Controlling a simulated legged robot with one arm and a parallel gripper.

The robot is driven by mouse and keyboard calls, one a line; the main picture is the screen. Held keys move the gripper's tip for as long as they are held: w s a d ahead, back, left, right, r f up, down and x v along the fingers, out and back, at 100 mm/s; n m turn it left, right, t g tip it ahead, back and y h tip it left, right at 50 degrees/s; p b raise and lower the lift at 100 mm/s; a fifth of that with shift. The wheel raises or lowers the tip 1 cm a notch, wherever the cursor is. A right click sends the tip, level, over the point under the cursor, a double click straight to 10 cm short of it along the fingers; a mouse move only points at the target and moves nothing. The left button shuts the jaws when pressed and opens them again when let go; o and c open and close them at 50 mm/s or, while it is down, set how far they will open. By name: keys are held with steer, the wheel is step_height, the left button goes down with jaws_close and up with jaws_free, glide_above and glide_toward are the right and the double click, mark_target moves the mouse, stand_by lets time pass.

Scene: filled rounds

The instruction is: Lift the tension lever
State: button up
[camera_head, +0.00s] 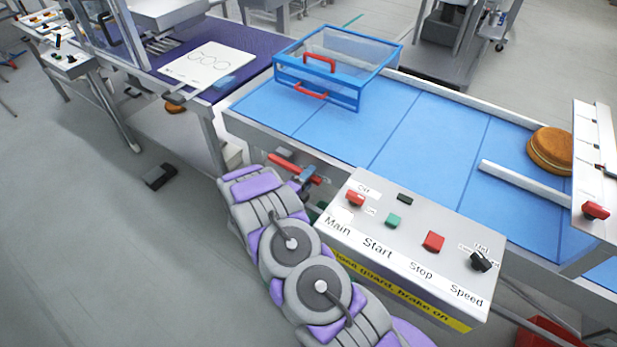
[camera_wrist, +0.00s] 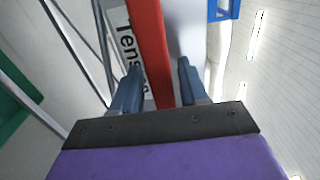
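The tension lever is a red bar (camera_head: 281,163) under the near edge of the blue conveyor, partly covered by my gripper in the head view. My gripper (camera_wrist: 161,64) is open, one finger on each side of the bar. The left finger looks very close to the bar and a gap shows on the right. Contact cannot be told. My gripper also shows in the head view (camera_head: 306,178).
A control box (camera_head: 400,245) with Main, Start, Stop and Speed controls stands right beside my arm. Above is the blue belt (camera_head: 415,135) with a blue-framed guard (camera_head: 347,98). A brown round (camera_head: 550,148) lies at the right. Open floor (camera_head: 90,230) is at the left.

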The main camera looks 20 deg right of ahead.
mark_target(291, 166)
jaws_close()
stand_by(0.3)
steer(key=shift+r, duration=0.25)
steer(key=shift+r+n+p, duration=0.65)
steer(key=shift+r+n, duration=0.1)
steer(key=shift+n, duration=0.05)
steer(key=r+n+p, duration=0.1)
steer(key=w+r+n+p, duration=0.1)
steer(key=r+n, duration=0.1)
steer(key=a+r+n+p, duration=0.1)
steer(key=r+n, duration=0.1)
steer(key=shift+w+r, duration=0.25)
steer(key=shift+w, duration=0.15)
steer(key=w+a+r+n+p, duration=0.4)
steer(key=w+n, duration=0.3)
steer(key=n, duration=0.2)
steer(key=shift+a+r+p, duration=0.35)
steer(key=shift+r+p, duration=0.15)
steer(key=shift+n, duration=0.3)
